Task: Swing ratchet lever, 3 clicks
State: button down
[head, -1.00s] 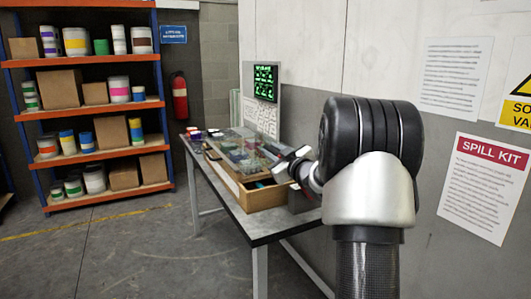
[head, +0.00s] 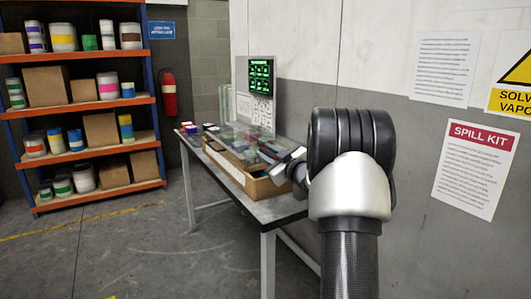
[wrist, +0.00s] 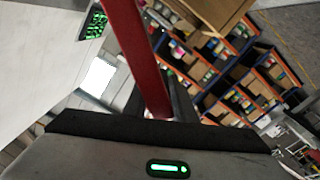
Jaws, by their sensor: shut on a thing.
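A red bar (wrist: 137,55), which I take for the ratchet lever, runs slanting from the top of the wrist view down between the dark fingers of my gripper (wrist: 160,95). My gripper is shut on it. The lever's far end and its pivot are out of the wrist view. I cannot make out the lever or the ratchet there.
A workbench (head: 278,213) stands along the grey wall, with a wooden tray (head: 262,187) and small items on it. A panel with a green-lit screen (head: 260,78) stands behind. Shelves (head: 80,115) with cans and boxes are at left. The floor in front is clear.

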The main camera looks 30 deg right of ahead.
jog(key=shift+d+f, duration=0.15)
jog(key=shift+f, duration=0.35)
jog(key=c, duration=1.6)
grip_release()
jog(key=shift+d, duration=0.1)
jog(key=shift+c, duration=0.2)
jog(key=shift+r, duration=0.2)
jog(key=shift+s, duration=0.45)
jog(key=s+p, duration=0.2)
jog(key=s, duration=1.4)
jog(key=shift+s+d, duration=0.2)
jog(key=shift+s, duration=0.1)
